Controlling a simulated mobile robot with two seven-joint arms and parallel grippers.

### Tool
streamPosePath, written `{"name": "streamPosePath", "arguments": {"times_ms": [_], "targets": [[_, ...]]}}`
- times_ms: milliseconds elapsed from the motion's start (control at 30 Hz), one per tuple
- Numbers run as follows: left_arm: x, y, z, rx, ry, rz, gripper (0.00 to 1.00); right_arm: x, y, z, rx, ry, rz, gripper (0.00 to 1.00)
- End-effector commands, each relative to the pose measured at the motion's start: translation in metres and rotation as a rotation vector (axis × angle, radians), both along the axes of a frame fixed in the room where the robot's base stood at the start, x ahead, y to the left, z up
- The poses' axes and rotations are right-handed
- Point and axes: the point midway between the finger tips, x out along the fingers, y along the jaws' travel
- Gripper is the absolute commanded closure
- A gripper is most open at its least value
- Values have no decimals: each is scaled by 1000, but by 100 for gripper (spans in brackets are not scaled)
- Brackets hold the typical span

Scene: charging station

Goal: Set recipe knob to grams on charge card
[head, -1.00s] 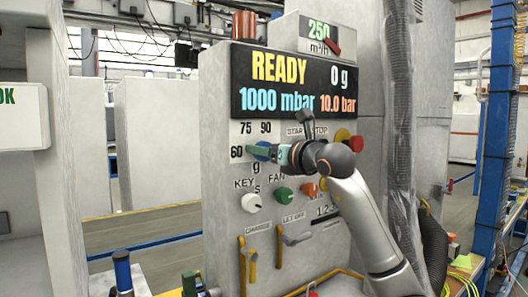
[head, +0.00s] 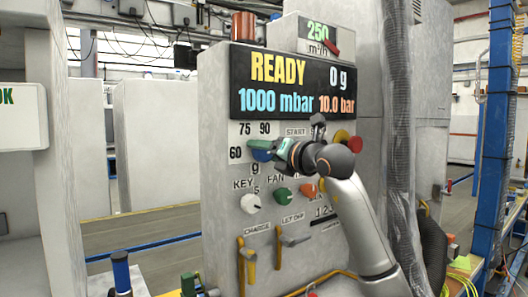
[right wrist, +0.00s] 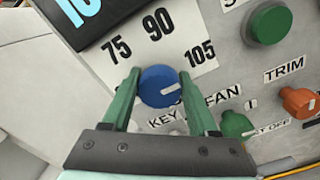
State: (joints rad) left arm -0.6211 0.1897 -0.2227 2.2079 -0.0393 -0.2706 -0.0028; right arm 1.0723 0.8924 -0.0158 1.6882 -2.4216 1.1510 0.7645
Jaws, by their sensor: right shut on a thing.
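The blue recipe knob (head: 262,152) sits on the front of the grey machine, by a white dial plate (head: 243,132) marked 60, 75 and 90 g. In the right wrist view the knob (right wrist: 158,80) lies between my green fingertips, and 75, 90 and 105 show around it. Its white mark points right and slightly up in that view. My right gripper (head: 272,150) is shut on the knob, and it also shows in the wrist view (right wrist: 159,76). In the head view my gripper hides part of the dial. I make out no charge card. My left gripper is not in view.
The display (head: 295,87) reads READY, 0 g, 1000 mbar and 10.0 bar. Close by are a white key knob (head: 250,203), a green fan knob (head: 284,195), an orange trim knob (right wrist: 299,102) and a red button (head: 355,144). Yellow levers (head: 248,262) hang lower.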

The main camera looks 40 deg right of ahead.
Motion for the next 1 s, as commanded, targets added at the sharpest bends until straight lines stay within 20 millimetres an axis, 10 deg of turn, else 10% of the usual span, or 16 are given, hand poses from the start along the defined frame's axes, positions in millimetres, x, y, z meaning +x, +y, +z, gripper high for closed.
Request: {"name": "streamPosePath", "arguments": {"times_ms": [300,333,567,1000], "targets": [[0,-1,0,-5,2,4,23,0,0,-1,4,3,2,96],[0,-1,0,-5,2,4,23,0,0,-1,4,3,2,38],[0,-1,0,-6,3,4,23,0,0,-1,3,1,1,12],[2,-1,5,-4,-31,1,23,-15,1,-2,0,1,-1,11]]}}
